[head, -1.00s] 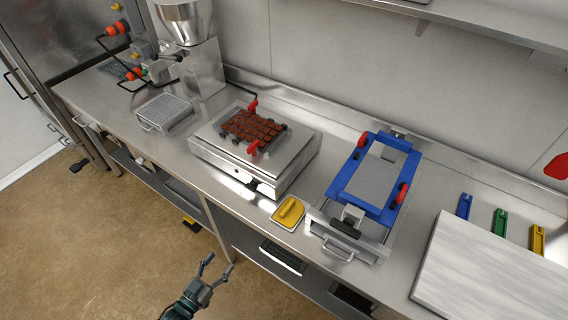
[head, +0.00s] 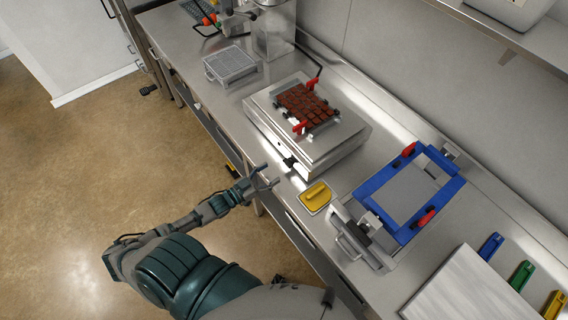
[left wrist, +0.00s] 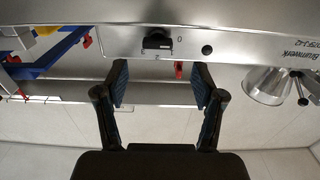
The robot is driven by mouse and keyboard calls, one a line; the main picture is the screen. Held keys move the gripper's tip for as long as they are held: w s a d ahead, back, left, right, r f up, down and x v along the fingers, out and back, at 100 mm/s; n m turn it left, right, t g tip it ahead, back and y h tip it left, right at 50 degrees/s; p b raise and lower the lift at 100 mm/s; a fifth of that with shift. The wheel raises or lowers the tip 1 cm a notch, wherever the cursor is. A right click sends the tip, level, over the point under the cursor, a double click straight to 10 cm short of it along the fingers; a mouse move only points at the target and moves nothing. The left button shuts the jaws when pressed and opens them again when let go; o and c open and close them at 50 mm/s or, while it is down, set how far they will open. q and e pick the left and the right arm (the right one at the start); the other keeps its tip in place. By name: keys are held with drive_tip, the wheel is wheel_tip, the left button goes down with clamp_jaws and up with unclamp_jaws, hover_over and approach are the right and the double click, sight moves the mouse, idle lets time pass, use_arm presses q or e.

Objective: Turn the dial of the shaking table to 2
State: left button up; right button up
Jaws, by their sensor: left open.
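The shaking table (head: 338,139) is a low silver box on the steel counter. Its black dial (head: 289,162) sits on the front face. In the left wrist view the dial (left wrist: 157,41) shows upside down, with a "0" beside it and small marks around it; I cannot tell where it points. A small black round button (left wrist: 207,50) is beside it. My left gripper (head: 271,176) is open and empty, just in front of the dial and apart from it. In the left wrist view both fingers (left wrist: 160,85) are spread, with the dial beyond the gap. My right gripper is out of view.
A brown-filled mould with red clamps (head: 306,104) lies on the shaking table. A yellow scraper on a tray (head: 315,197) and a blue frame device (head: 378,186) stand to the right. A grey box (head: 231,64) stands to the left. The counter's front edge is close to the gripper.

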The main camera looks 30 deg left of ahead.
sight(286, 164)
use_arm(q)
drive_tip(key=x, duration=0.6)
drive_tip(key=shift+d+r, duration=0.2)
drive_tip(key=shift+d, duration=0.25)
drive_tip(key=shift+w, duration=0.25)
drive_tip(key=shift+w+a+f, duration=0.1)
drive_tip(key=shift+w+a, duration=0.05)
drive_tip(key=shift+w, duration=0.05)
drive_tip(key=shift+a, duration=0.2)
drive_tip(key=shift+c, duration=0.3)
drive_tip(key=shift+s+d, duration=0.1)
drive_tip(key=shift+d, duration=0.2)
drive_tip(key=c, duration=1.1)
